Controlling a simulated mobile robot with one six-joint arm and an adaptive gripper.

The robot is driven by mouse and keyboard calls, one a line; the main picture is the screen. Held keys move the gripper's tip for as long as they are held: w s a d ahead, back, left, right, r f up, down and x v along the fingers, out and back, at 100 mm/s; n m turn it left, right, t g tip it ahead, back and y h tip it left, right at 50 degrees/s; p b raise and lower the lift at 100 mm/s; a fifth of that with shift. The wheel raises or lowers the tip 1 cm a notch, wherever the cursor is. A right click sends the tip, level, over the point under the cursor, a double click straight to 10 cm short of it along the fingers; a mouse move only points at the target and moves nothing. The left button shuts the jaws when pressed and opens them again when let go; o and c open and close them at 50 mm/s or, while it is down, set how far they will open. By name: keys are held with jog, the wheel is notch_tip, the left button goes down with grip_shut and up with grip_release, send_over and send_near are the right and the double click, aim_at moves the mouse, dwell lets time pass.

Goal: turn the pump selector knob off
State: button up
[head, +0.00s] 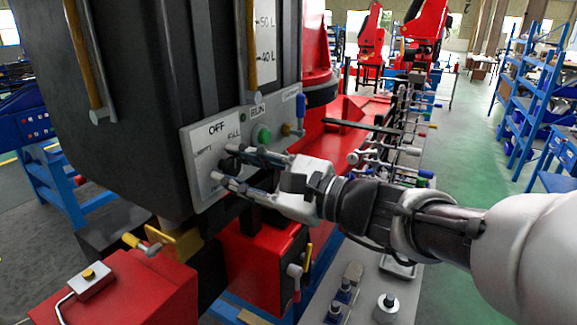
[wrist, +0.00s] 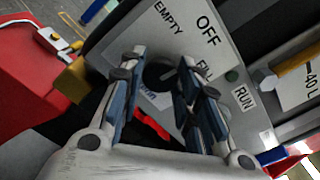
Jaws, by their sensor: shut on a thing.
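The pump selector knob (head: 229,164) is a dark round knob on a light grey panel (head: 202,190) on the front of the black tank. In the wrist view the knob (wrist: 158,73) sits between my two fingers. The label OFF is above it, EMPTY to one side and FILL to the other; a lower label is partly hidden. My gripper (head: 227,166) reaches in from the right and is shut on the knob, as the wrist view (wrist: 161,66) also shows. The knob's pointer direction cannot be told, as the fingers cover part of it.
A yellow-handled valve (head: 145,244) and a red box (head: 120,290) are below left. Green floor (head: 480,180) is open at right.

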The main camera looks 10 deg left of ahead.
jog(key=shift+f+n+b, duration=0.15)
jog(key=shift+n+b, duration=0.35)
jog(key=shift+b, duration=0.15)
jog(key=o, duration=1)
jog(key=shift+o, duration=0.2)
jog(key=v, duration=1.2)
